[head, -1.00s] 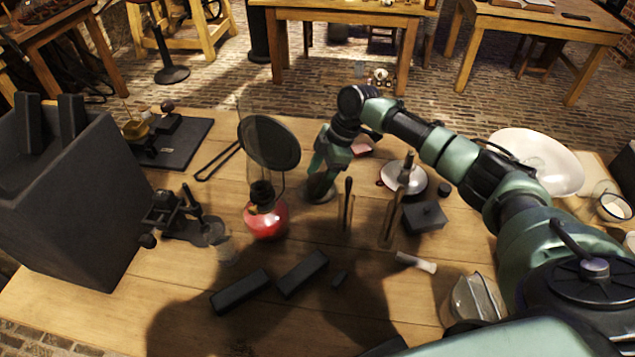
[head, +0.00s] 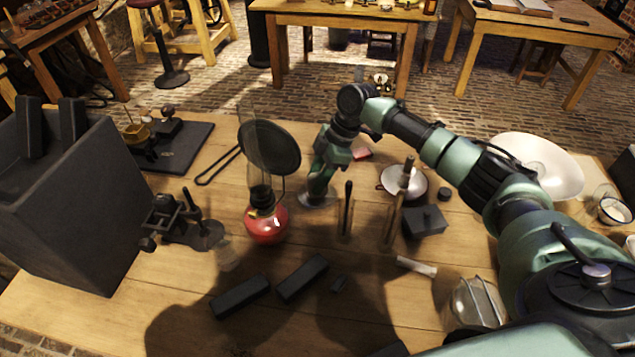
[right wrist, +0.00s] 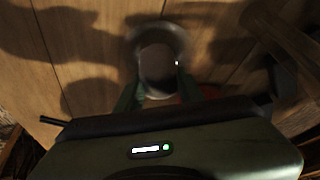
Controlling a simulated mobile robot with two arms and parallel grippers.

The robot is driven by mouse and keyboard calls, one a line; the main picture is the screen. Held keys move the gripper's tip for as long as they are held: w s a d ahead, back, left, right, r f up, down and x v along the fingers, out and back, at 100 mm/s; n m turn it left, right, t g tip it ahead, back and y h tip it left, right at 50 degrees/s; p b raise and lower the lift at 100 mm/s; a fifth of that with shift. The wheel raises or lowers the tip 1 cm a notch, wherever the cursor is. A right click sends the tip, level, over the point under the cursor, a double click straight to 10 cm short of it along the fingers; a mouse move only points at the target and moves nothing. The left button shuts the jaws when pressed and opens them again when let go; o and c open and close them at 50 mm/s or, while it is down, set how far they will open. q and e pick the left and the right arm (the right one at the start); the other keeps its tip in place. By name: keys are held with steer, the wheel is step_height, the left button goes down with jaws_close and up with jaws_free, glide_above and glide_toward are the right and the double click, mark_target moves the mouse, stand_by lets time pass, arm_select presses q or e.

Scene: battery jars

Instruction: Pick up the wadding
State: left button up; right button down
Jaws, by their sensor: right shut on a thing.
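My right gripper (head: 318,193) reaches down just right of the red-based lamp in the head view. In the right wrist view its fingers (right wrist: 158,92) are on either side of a round grey thing (right wrist: 158,62) with a pale rim and a darker middle. I take this to be the wadding, but the view is dark and blurred. In the head view it shows only as a pale disc (head: 316,203) under the gripper. The gripper is shut on it. I cannot tell whether it touches the table. My left gripper is not in view.
The red lamp (head: 266,226) with its round dark disc (head: 269,147) stands close on the left. Upright slim holders (head: 346,215) and a white dish (head: 392,181) stand on the right. Two dark bars (head: 240,296) lie in front. A big dark box (head: 75,215) is at far left.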

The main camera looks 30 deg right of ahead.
mark_target(317, 177)
step_height(317, 177, up, 19)
steer(key=b, duration=0.1)
steer(key=shift+f, duration=0.2)
